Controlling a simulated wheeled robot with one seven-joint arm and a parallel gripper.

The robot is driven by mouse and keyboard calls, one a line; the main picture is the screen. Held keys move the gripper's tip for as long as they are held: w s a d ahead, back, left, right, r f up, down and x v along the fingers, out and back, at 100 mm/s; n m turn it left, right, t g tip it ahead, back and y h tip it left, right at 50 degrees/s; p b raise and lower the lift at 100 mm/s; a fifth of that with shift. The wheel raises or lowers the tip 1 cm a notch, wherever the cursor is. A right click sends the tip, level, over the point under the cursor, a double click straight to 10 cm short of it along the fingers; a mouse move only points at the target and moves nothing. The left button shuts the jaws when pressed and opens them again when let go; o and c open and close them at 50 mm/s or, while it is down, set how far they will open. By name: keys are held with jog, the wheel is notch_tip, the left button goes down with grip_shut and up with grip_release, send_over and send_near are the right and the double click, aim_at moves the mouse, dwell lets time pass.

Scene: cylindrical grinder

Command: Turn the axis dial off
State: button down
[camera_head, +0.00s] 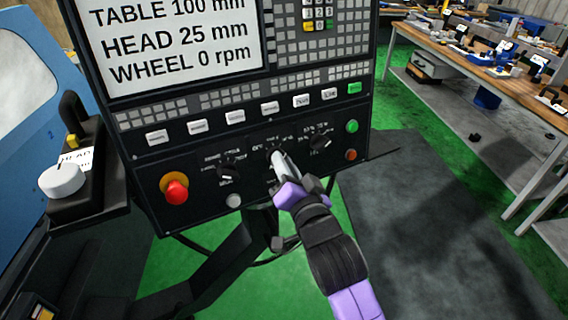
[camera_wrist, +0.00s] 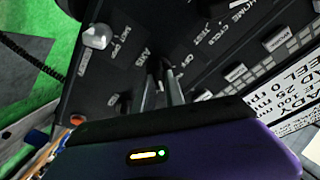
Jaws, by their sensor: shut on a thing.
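The axis dial (camera_wrist: 157,68) is a small dark knob on the black control panel, in the middle of a row of three dials. In the wrist view, labels reading AXIS and OFF are beside it. My gripper (camera_head: 277,157) reaches the panel from the lower right in the head view and covers most of this dial. In the wrist view, the two grey fingers of my gripper (camera_wrist: 163,84) are on either side of the dial, shut on it. The dial's exact pointer position is hidden by the fingers.
Another dial (camera_head: 228,172) is just left and one (camera_head: 320,142) just right. A red emergency button (camera_head: 176,189) is at lower left, a green button (camera_head: 351,127) at right. A white knob (camera_head: 62,180) stands on the left box. A workbench (camera_head: 480,70) stands at right.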

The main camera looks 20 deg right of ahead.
jog(key=n, duration=0.4)
jog(key=shift+f+y, duration=0.1)
jog(key=shift+y, duration=0.3)
jog(key=n+y+b, duration=0.1)
jog(key=n+b, duration=0.1)
jog(key=n, duration=0.2)
jog(key=shift+f+n+t, duration=0.15)
jog(key=shift+n+t, duration=0.15)
jog(key=n+y+b, duration=0.2)
jog(key=n+b, duration=0.2)
jog(key=shift+d, duration=0.1)
jog(key=n+g+y+b, duration=0.1)
jog(key=n+b, duration=0.3)
jog(key=n, duration=0.2)
jog(key=shift+n, duration=0.3)
jog(key=c, duration=1.4)
grip_release()
jog(key=shift+r, duration=0.2)
